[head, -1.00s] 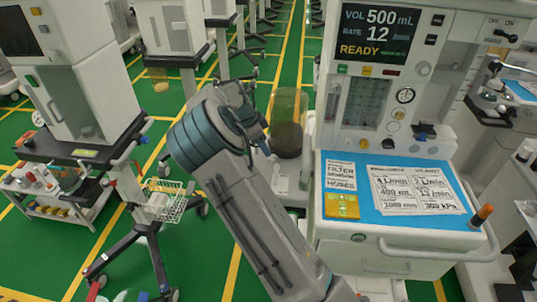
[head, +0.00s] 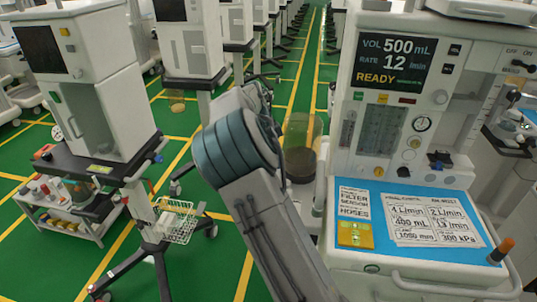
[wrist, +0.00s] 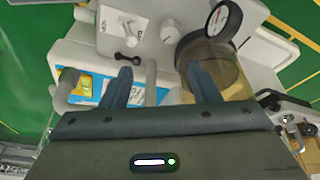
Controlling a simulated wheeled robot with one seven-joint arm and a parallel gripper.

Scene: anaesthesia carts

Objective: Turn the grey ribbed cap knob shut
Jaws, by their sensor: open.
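My gripper (wrist: 161,85) is open and empty in the wrist view. Its two dark blue-grey fingers point at the anaesthesia machine, with a pale post (wrist: 151,82) showing between them. A light grey round knob (wrist: 168,32) sits on the machine's panel beyond the fingertips, apart from them. It may be the ribbed cap knob, but I cannot make out ribs. In the head view a small pale knob (head: 413,143) shows on the panel below the gauge; I cannot tell if it is the same one. My arm hides the gripper in the head view.
A clear brownish canister (head: 300,150) stands beside the machine; in the wrist view a canister (wrist: 222,75) is close by the right finger. A round gauge (wrist: 222,18) is above it. The blue worktop (head: 455,200) carries papers and a yellow block (head: 355,234). A cart (head: 95,160) stands left.

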